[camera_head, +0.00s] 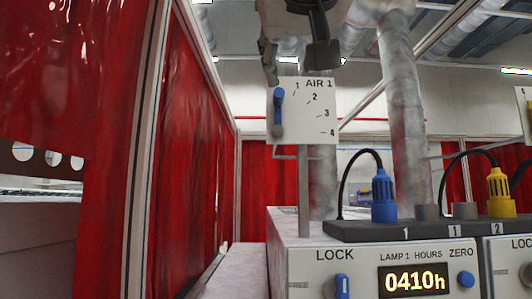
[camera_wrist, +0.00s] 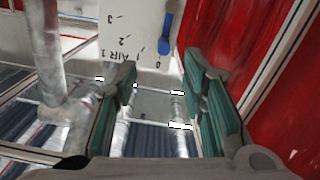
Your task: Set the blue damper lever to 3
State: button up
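The blue damper lever (camera_head: 278,106) is on the left side of a white plate (camera_head: 310,125) marked AIR 1, with marks 1 to 4 along an arc. The lever points straight up, left of mark 1, away from mark 3. In the wrist view the plate is upside down and the blue lever (camera_wrist: 166,36) hangs between and beyond my fingertips. My gripper (camera_head: 297,62) is above the plate's top edge, apart from the lever. Its green-padded fingers (camera_wrist: 185,75) are spread with nothing between them.
A blue plug (camera_head: 384,195) and a yellow plug (camera_head: 500,193) stand to the right, near a vertical pipe (camera_head: 405,110). Red curtains (camera_head: 185,150) hang on the left.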

aim_at(280, 89)
jog(key=w, duration=0.4)
jog(key=w+p, duration=0.1)
jog(key=w, duration=0.4)
jog(key=w+a, duration=0.1)
jog(key=w, duration=0.3)
jog(key=shift+w+r, duration=0.3)
jog(key=shift+r, duration=0.1)
jog(key=shift+c, duration=0.6)
grip_shut()
